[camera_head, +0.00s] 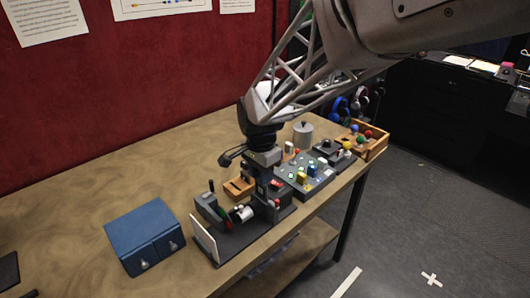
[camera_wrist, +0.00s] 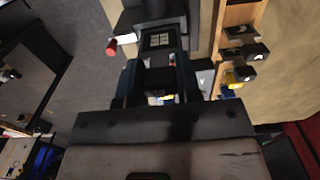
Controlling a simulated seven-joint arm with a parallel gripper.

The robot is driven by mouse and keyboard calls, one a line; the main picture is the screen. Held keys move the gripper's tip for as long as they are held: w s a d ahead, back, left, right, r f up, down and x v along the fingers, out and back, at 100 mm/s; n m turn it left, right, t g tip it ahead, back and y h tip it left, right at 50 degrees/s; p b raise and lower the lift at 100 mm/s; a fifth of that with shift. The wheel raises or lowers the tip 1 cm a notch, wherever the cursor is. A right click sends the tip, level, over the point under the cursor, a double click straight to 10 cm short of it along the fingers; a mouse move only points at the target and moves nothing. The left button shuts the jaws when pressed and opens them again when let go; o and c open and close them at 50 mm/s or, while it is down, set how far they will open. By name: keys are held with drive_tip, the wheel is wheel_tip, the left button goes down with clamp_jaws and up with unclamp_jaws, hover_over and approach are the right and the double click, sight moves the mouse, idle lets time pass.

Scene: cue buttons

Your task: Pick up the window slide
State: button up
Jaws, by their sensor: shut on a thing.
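My gripper (camera_head: 268,178) points down over the dark device (camera_head: 240,236) near the table's front edge. In the wrist view its two dark fingers (camera_wrist: 158,76) are closed on a dark piece. A dark part with a small pale gridded window (camera_wrist: 159,39) shows just beyond the fingertips; I take it for the window slide. It seems to be the held piece. My fingers hide much of it, and I cannot tell whether it still touches the device.
A white upright panel (camera_head: 204,239) stands at the device's left end. A blue drawer box (camera_head: 143,230) is further left. To the right are a button panel (camera_head: 305,178), a grey canister (camera_head: 303,134) and a wooden tray with coloured balls (camera_head: 376,149). The table's back left is clear.

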drive_tip(key=shift+r, duration=2.3)
drive_tip(key=shift+w+a, duration=0.15)
drive_tip(key=w+a+f, duration=0.3)
drive_tip(key=w+a, duration=0.5)
drive_tip(key=shift+w+a+f, duration=0.3)
drive_tip(key=shift+a+f, duration=0.1)
drive_tip(key=shift+f, duration=0.2)
drive_tip(key=shift+f, duration=1.65)
drive_tip(key=shift+f, duration=1.2)
idle(1.3)
